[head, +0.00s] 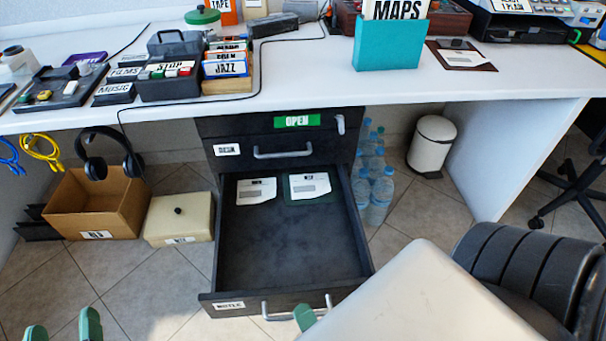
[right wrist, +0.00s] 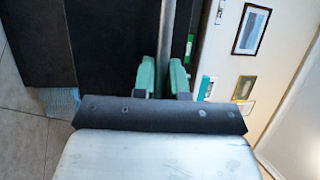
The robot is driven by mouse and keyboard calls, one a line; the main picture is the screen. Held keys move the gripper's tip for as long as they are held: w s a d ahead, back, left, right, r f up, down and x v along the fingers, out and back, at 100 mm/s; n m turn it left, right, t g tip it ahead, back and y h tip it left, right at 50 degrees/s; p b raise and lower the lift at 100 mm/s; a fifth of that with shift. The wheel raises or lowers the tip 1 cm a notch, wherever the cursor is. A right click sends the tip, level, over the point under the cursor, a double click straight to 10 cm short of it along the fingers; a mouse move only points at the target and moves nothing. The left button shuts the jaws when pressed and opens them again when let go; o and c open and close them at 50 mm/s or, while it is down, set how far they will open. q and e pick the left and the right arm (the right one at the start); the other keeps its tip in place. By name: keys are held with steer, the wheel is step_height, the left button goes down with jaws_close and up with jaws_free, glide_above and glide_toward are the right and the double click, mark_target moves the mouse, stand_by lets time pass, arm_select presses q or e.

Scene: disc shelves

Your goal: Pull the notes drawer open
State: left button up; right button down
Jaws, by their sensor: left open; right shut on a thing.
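The notes drawer (head: 290,245) is the lower drawer of the black cabinet and stands pulled far out, with its dark floor in view. Its front bears a white label (head: 230,305) and a silver bar handle (head: 268,309). Two white cards (head: 256,191) lie at the back of the drawer. My right gripper (head: 305,317) is at the right part of the handle. In the right wrist view its green fingers (right wrist: 163,80) are shut on the silver handle bar (right wrist: 168,38). My left gripper (head: 63,330) is open and empty at the bottom left, apart from the drawer.
The upper drawer (head: 270,150) with a green OPEN sign is closed. A cardboard box (head: 95,205) and a cream box (head: 180,218) stand left of the cabinet. Water bottles (head: 378,195) and a white bin (head: 432,142) are to the right. A black chair (head: 525,255) is at the lower right.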

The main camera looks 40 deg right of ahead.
steer(key=c, duration=1.2)
jaws_free()
arm_select(q)
steer(key=shift+s+a+f+g, duration=0.15)
steer(key=shift+a+f+g, duration=0.05)
steer(key=shift+f+g, duration=0.55)
arm_select(e)
steer(key=v, duration=1.1)
arm_select(q)
steer(key=shift+r, duration=0.1)
arm_select(e)
steer(key=shift+w, duration=0.1)
